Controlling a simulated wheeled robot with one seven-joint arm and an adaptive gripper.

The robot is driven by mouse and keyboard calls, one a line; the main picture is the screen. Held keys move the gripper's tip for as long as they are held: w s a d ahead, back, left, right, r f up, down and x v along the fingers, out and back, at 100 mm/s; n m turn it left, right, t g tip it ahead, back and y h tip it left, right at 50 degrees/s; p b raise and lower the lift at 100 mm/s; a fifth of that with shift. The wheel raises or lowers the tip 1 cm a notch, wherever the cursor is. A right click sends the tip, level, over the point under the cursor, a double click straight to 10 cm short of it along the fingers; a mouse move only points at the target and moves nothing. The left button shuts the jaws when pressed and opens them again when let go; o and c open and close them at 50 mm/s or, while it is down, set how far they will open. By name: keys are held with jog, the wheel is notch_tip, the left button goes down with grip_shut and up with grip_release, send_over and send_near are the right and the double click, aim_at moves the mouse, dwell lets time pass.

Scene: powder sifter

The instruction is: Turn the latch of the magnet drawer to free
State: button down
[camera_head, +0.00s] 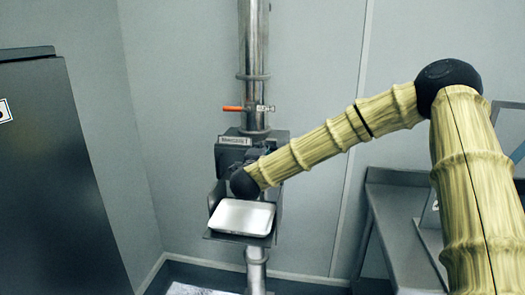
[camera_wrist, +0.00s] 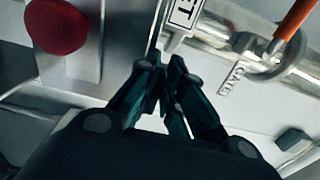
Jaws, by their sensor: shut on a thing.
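The magnet drawer housing (camera_head: 226,158) is a dark box on the steel pipe, with a pale label (camera_head: 234,141) on its front. My gripper (camera_head: 256,156) is at this box, largely hidden behind my own wrist. In the wrist view my gripper (camera_wrist: 165,74) has its dark fingers closed together just below a white label ending in "ET" (camera_wrist: 183,13). It is shut on the latch, which the fingers hide, so its angle cannot be told. A red round knob (camera_wrist: 62,25) is on a metal plate to the left of the fingers.
An orange valve handle (camera_head: 233,108) sits on the pipe above the box; in the wrist view it is beside "GATE" lettering (camera_wrist: 230,78). A pale tray (camera_head: 242,217) rests on a bracket below. A dark cabinet (camera_head: 60,180) is left, a metal table (camera_head: 398,205) right.

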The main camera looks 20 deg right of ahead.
jog(key=shift+f, duration=0.15)
jog(key=c, duration=1.5)
grip_release()
jog(key=shift+c, duration=0.2)
jog(key=v, duration=1.2)
